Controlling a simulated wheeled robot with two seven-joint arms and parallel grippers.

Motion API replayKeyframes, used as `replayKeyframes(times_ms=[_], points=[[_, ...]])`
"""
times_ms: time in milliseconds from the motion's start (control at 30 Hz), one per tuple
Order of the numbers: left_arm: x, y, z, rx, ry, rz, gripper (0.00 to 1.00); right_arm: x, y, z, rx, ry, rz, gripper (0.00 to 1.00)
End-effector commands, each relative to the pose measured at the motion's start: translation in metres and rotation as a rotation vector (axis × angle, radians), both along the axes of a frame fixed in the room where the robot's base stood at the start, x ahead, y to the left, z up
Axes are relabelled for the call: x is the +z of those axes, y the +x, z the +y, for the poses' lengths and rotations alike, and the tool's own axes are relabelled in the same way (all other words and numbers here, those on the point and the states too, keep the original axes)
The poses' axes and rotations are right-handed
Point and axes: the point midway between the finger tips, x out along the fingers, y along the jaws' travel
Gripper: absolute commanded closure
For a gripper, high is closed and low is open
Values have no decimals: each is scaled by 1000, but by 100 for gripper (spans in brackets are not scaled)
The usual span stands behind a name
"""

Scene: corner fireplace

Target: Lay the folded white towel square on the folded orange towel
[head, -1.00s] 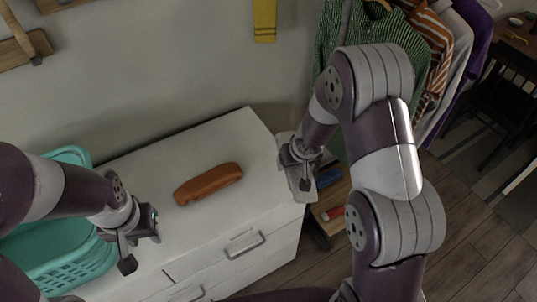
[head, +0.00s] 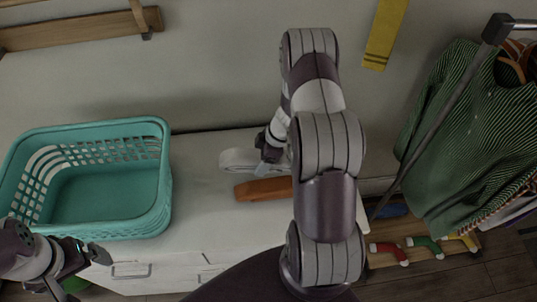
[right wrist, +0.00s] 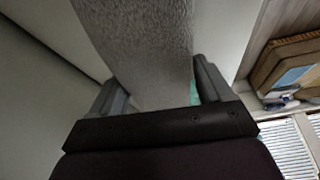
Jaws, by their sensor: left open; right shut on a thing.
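The folded orange towel (head: 264,189) lies on the white dresser top, partly hidden at its right end by my right arm. The folded white towel (head: 238,160) is just behind it, held at its right end by my right gripper (head: 270,148). In the right wrist view the white towel (right wrist: 150,40) fills the space between the two fingers. I cannot tell from the head view whether the white towel touches the dresser top. My left gripper (head: 82,268) is open and empty at the lower left, in front of the basket.
An empty teal laundry basket (head: 150,222) stands on the left of the dresser (head: 205,215). A clothes rack with a green striped shirt (head: 455,140) is at the right. A low shelf with colourful socks (head: 425,247) is below it. A yellow cloth (head: 385,35) hangs on the wall.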

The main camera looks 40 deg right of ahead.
Motion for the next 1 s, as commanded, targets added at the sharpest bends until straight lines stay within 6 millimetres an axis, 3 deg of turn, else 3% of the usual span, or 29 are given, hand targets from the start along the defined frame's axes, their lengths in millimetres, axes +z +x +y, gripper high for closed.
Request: replayKeyframes(times_ms=[100,200,467,733,1000], points=[[11,0,0,0,0,1,0,-1,-22,-10,108,1,0,58],[8,0,0,0,0,1,0,-7,-29,-13,148,-1,-2,58],[-19,0,0,0,0,1,0,-30,-30,-12,151,-2,-2,59],[-63,0,0,0,0,1,0,-67,-30,-12,149,-3,-1,59],[-67,0,0,0,0,1,0,-84,-29,-12,149,-2,-2,59]])
